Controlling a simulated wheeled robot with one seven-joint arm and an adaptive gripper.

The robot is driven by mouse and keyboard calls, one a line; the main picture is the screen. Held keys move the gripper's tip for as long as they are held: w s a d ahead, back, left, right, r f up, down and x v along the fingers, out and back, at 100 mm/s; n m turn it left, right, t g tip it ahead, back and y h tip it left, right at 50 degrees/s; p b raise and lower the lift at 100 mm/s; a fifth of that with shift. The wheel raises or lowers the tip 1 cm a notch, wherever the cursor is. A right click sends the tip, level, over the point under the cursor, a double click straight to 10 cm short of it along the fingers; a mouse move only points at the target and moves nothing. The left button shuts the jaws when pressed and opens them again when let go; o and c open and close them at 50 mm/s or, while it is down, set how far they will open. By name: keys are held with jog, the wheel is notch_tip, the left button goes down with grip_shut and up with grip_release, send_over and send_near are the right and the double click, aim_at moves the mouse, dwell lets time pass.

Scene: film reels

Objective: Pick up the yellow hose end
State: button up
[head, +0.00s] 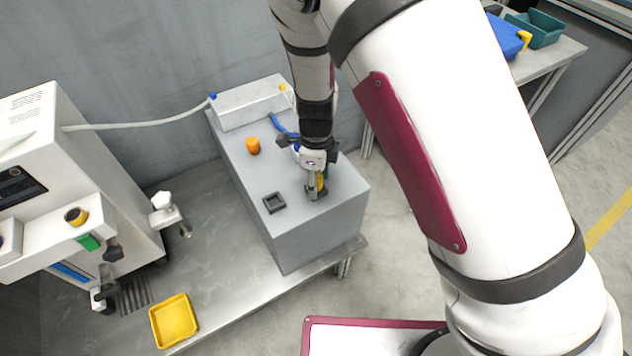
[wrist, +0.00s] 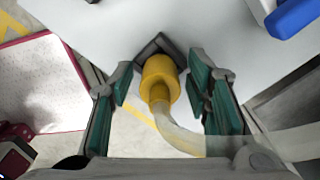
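The yellow hose end (wrist: 160,72) is a yellow cylinder with a pale hose (wrist: 178,134) running from it toward the lower right of the wrist view. It stands by a dark square holder (wrist: 150,47) on the grey box; whether it sits inside cannot be told. My gripper (wrist: 162,80) is open around it, one green-padded finger on each side with a visible gap to both. In the head view my gripper (head: 316,184) is low over the right end of the grey box, with a little of the yellow hose end (head: 320,182) showing beside a finger.
The grey box (head: 310,240) stands on a metal table (head: 215,265). It carries an empty dark square holder (head: 274,203), an orange cap (head: 253,146) and a white unit (head: 245,105) with hoses. A white machine (head: 90,150) and yellow tray (head: 174,320) are to the left.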

grip_shut()
